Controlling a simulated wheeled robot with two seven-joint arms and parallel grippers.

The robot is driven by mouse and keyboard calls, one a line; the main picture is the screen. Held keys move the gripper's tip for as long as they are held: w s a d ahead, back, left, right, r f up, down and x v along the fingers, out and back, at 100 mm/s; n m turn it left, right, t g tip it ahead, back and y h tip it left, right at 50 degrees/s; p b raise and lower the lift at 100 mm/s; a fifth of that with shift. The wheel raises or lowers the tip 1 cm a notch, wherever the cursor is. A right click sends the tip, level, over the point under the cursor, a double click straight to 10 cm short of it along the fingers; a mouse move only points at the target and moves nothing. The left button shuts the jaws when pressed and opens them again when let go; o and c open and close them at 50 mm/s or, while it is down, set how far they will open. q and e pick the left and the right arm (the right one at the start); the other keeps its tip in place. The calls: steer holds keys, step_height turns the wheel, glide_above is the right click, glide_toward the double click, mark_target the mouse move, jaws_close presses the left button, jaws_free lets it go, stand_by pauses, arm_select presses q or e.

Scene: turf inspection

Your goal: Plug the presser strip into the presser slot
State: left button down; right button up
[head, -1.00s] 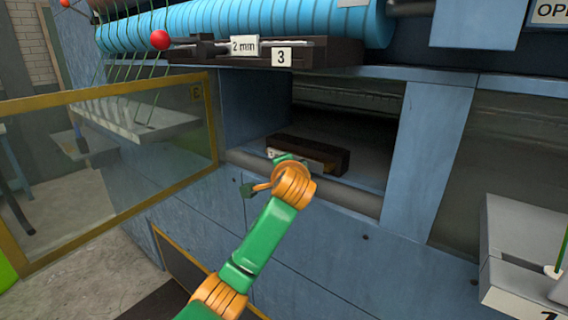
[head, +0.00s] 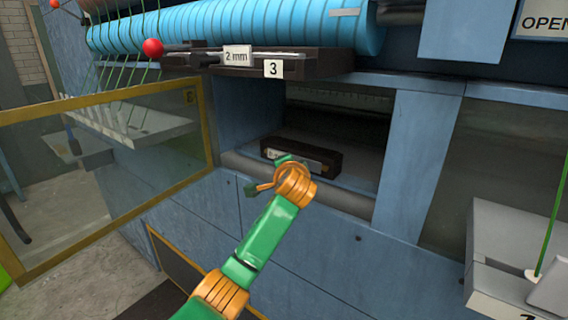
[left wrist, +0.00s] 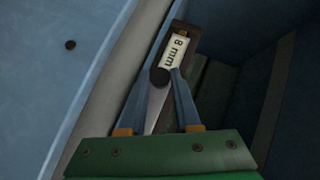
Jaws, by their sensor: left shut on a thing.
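A dark block-like strip (head: 322,155), which I take as the presser strip, lies inside the machine opening, near its front edge. In the left wrist view the strip (left wrist: 188,35) carries a white label reading "8 mm" and a dark round knob (left wrist: 160,77). My left gripper (left wrist: 166,88) is shut on the strip at this knob, with a finger on each side. In the head view my left gripper (head: 280,168) is at the front left of the strip and partly hidden by my wrist. I cannot tell which part is the presser slot. My right gripper is not in view.
A ledge above bears a dark strip (head: 265,60) with "2 mm" and "3" labels, under a blue roller (head: 250,25). A rounded bar (head: 340,199) runs along the opening's lower front. A blue post (head: 415,150) bounds the right; a yellow-framed clear panel (head: 110,180) stands left.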

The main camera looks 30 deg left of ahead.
arm_select(q)
steer(key=c, duration=0.5)
jaws_free()
steer(key=shift+s+d+b, duration=0.1)
steer(key=shift+d+b, duration=0.05)
steer(key=shift+b, duration=0.15)
steer(key=b+v, duration=0.2)
steer(key=v, duration=0.5)
steer(key=shift+r+b, duration=0.15)
steer(key=shift+b, duration=0.25)
